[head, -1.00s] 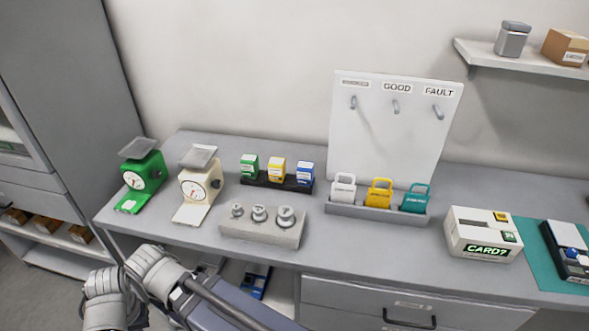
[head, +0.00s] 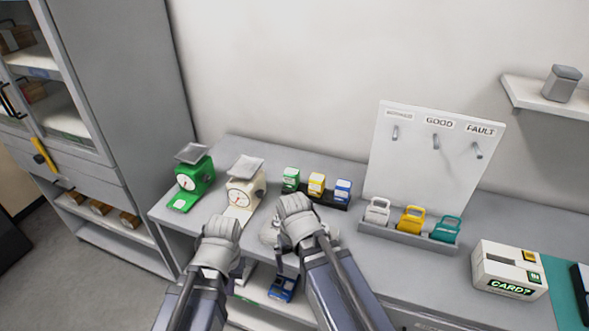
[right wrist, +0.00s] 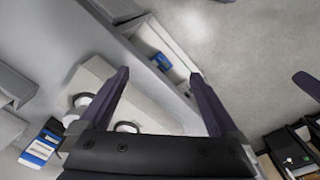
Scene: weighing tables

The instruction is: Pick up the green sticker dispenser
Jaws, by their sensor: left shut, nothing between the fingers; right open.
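The green sticker dispenser (head: 290,180) stands at the left end of a small black rack (head: 334,204) on the table, with a yellow dispenser (head: 316,185) and a blue dispenser (head: 342,191) to its right. My right gripper (head: 293,206) is open and empty, just in front of the rack in the head view, apart from the green dispenser. In the right wrist view its fingers (right wrist: 158,77) are spread above the pale weight block (right wrist: 145,112); the blue dispenser (right wrist: 40,147) shows at lower left, the green one does not show. My left gripper (head: 222,230) is shut and empty at the table's front edge.
A green scale (head: 194,178) and a cream scale (head: 245,185) stand left of the rack. To the right are a tray of padlocks (head: 400,237), a pegboard (head: 425,165) and a card box (head: 508,270). My right arm partly hides the weight block.

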